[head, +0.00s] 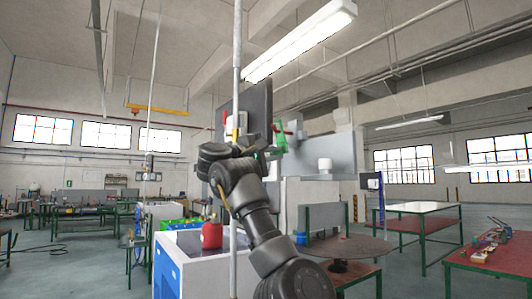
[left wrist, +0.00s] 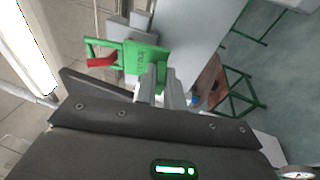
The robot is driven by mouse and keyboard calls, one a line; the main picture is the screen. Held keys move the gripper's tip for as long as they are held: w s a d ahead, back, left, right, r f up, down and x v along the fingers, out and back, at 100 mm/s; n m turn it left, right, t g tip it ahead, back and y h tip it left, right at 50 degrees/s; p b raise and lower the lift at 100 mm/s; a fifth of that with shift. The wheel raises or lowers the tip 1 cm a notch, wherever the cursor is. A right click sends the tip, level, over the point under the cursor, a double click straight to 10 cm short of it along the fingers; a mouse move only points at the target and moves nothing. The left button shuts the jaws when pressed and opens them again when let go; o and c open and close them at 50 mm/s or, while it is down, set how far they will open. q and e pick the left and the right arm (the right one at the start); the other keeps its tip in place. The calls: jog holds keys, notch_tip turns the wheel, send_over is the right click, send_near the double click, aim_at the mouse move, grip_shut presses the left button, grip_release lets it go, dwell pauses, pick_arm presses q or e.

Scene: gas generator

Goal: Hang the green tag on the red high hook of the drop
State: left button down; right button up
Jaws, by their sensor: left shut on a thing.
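My left gripper (head: 271,143) is raised in the middle of the head view. In the left wrist view its grey fingers (left wrist: 155,85) are shut on the flat part of the green tag (left wrist: 143,60). The tag has an open green loop at its left, with a red piece by the loop; I cannot tell whether they are joined. The green tag also shows in the head view (head: 279,142), just right of the gripper's dark body. A white vertical drop pole (head: 237,55) passes left of the gripper. A small red hook-like piece (head: 224,117) shows beside it. My right gripper is out of view.
A white and blue cabinet (head: 165,265) stands below, with a red container (head: 212,236) by the pole. A round brown table (head: 350,247) stands lower right. A grey box-shaped unit (head: 330,150) is behind the tag. Workbenches stand on both sides.

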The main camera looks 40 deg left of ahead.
pick_arm(q)
jog(key=shift+w+d+f, duration=0.2)
jog(key=shift+w+d, duration=0.05)
jog(key=shift+w, duration=0.2)
jog(key=shift+w+d+f, duration=0.2)
jog(key=shift+w, duration=0.25)
jog(key=shift+w+f+b, duration=0.15)
jog(key=shift+f+b, duration=0.25)
jog(key=shift+b, duration=0.2)
jog(key=c, duration=1.4)
grip_release()
jog(key=b+v, duration=0.5)
jog(key=v, duration=0.5)
jog(key=shift+s+b, duration=0.35)
